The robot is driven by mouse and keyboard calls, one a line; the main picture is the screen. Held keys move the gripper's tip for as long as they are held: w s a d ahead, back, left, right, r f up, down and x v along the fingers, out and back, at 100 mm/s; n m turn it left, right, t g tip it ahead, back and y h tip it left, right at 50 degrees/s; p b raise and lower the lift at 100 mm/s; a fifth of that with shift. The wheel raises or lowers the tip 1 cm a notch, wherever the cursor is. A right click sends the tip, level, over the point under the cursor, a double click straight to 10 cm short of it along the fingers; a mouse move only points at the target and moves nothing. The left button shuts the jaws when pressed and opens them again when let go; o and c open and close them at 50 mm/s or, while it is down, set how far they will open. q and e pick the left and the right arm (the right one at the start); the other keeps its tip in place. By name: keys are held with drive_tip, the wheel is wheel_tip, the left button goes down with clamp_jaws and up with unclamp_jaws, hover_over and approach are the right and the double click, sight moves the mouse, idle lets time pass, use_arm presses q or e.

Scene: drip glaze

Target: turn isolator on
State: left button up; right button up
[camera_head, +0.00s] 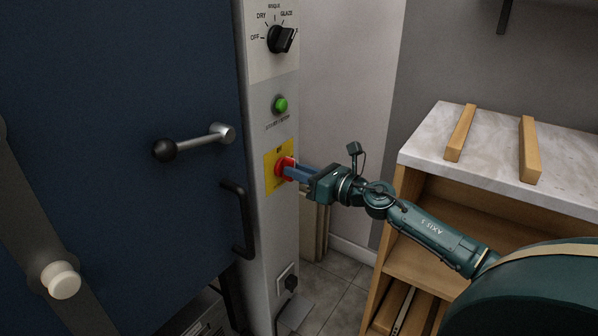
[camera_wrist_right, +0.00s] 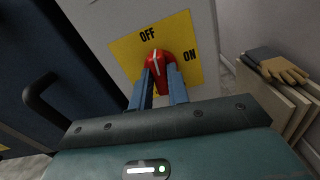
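The isolator is a red rotary knob (camera_head: 284,166) on a yellow plate (camera_head: 272,180) on the grey control panel. In the right wrist view the knob (camera_wrist_right: 157,62) has a white line that points up, nearer the OFF label (camera_wrist_right: 148,35) than the ON label (camera_wrist_right: 190,55). My right gripper (camera_head: 289,170) reaches in from the right at the knob. Its two blue fingers lie on either side of the knob's red grip and appear closed on it; they hide part of it. My left gripper is not in view.
Above the knob are a green button (camera_head: 280,104) and a black selector dial (camera_head: 281,39). A blue door with a lever handle (camera_head: 195,141) and a black pull handle (camera_head: 241,218) is to the left. A marble-topped shelf unit (camera_head: 490,150) stands right, near my right arm.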

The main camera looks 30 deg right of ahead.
clamp_jaws()
use_arm(q)
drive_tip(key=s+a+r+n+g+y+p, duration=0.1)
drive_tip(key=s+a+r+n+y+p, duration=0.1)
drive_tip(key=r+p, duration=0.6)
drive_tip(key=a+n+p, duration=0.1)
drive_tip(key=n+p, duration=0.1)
drive_tip(key=p, duration=0.1)
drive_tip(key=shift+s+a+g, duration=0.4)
use_arm(e)
drive_tip(key=m, duration=1.6)
drive_tip(key=shift+w+d+f, duration=0.1)
drive_tip(key=shift+d+f, duration=0.1)
drive_tip(key=shift+f, duration=0.05)
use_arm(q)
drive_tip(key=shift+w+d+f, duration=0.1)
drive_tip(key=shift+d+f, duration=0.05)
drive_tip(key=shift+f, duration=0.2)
use_arm(e)
drive_tip(key=shift+m, duration=0.3)
